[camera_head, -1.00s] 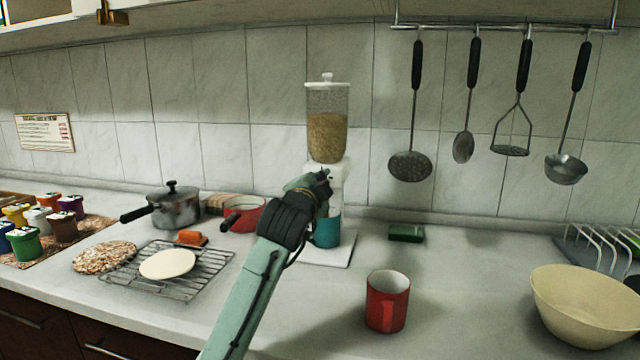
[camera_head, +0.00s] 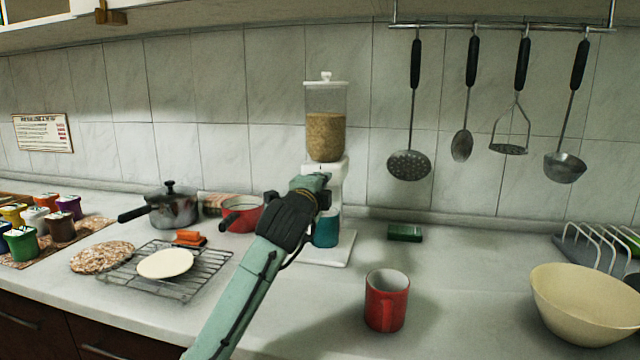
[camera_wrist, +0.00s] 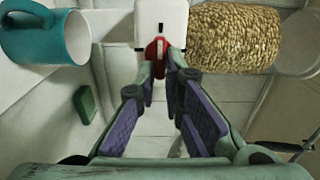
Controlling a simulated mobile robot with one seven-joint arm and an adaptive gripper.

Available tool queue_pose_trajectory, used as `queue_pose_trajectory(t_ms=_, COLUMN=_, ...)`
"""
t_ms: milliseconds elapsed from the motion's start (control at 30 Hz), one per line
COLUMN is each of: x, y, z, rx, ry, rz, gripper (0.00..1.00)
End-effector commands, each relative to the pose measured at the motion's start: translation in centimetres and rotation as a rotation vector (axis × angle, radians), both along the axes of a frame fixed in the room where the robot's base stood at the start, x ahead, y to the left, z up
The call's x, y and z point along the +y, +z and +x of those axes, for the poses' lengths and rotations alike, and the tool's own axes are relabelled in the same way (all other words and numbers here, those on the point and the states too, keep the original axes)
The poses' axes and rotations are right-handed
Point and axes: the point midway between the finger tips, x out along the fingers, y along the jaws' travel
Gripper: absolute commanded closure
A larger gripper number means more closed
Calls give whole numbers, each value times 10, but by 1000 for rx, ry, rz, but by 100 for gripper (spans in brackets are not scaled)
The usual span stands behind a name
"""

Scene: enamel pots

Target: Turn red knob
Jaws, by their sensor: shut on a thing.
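The red knob (camera_wrist: 157,48) sits on the white body of the cereal dispenser (camera_wrist: 161,20) in the wrist view. My gripper (camera_wrist: 159,66) is shut on the knob, with a fingertip at each side of it. In the head view the dispenser (camera_head: 326,125) stands against the tiled wall, its clear container part full of grain. My gripper (camera_head: 318,184) is at the dispenser's white middle section, and the knob is hidden there. A teal mug (camera_head: 326,230) stands under the dispenser, and it also shows in the wrist view (camera_wrist: 48,36).
A red mug (camera_head: 386,301) stands on the counter right of my arm. A green sponge (camera_head: 404,233) lies behind it. Left are a red pan (camera_head: 243,213), a grey pot (camera_head: 174,208) and a wire rack (camera_head: 205,281). A cream bowl (camera_head: 584,307) is at right.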

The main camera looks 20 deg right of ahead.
Motion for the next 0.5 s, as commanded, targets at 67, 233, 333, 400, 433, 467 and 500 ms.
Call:
queue_pose_trajectory(t_ms=67, x=0, y=1, z=0, rx=-1, ry=-1, rz=0, gripper=100)
queue_pose_trajectory(t_ms=233, x=0, y=1, z=0, rx=-1, ry=-1, rz=-1, gripper=100)
queue_pose_trajectory(t_ms=333, x=0, y=1, z=0, rx=0, ry=-1, rz=-1, gripper=86)
queue_pose_trajectory(t_ms=400, x=0, y=1, z=0, rx=0, ry=-1, rz=-1, gripper=82)
queue_pose_trajectory(t_ms=433, x=0, y=1, z=0, rx=0, ry=-1, rz=-1, gripper=80)
queue_pose_trajectory(t_ms=467, x=0, y=0, z=0, rx=0, ry=-1, rz=-1, gripper=78)
queue_pose_trajectory(t_ms=500, x=0, y=0, z=0, rx=0, ry=-1, rz=-1, gripper=75)
